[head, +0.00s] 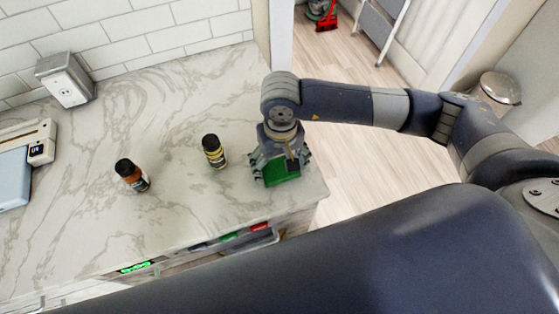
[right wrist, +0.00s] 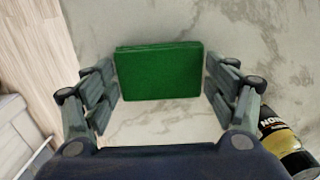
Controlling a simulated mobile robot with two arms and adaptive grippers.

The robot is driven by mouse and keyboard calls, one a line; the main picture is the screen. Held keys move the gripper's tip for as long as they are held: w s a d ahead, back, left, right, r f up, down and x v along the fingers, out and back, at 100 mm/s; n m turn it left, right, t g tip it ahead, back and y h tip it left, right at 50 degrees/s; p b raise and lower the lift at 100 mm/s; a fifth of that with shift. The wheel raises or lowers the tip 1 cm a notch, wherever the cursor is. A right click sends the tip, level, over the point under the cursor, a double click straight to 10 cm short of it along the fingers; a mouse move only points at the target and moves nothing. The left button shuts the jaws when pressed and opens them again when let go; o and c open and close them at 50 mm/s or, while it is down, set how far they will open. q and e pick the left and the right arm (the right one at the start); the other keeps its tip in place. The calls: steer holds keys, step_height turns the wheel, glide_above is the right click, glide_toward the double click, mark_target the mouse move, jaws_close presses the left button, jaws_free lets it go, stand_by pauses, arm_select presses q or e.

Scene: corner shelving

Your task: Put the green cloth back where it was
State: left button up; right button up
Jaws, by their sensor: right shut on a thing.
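The green cloth (head: 283,178) is a folded, flat rectangle at the right end of the marble counter, near its front corner. My right gripper (head: 281,169) points down over it. In the right wrist view the cloth (right wrist: 159,72) lies between the two fingers, and the gripper (right wrist: 160,80) is shut on it. The cloth is at or just above the counter surface; I cannot tell whether it touches. My left gripper is not in view.
A yellow-labelled bottle (head: 214,151) stands just left of the gripper, and an orange-brown bottle (head: 132,175) farther left. An outlet box (head: 66,80) is by the tiled wall. An open drawer (head: 262,241) with coloured items sits below the counter's front edge. The counter's middle back is clear.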

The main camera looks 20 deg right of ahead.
steer(key=shift+f, duration=0.15)
steer(key=o, duration=1.1)
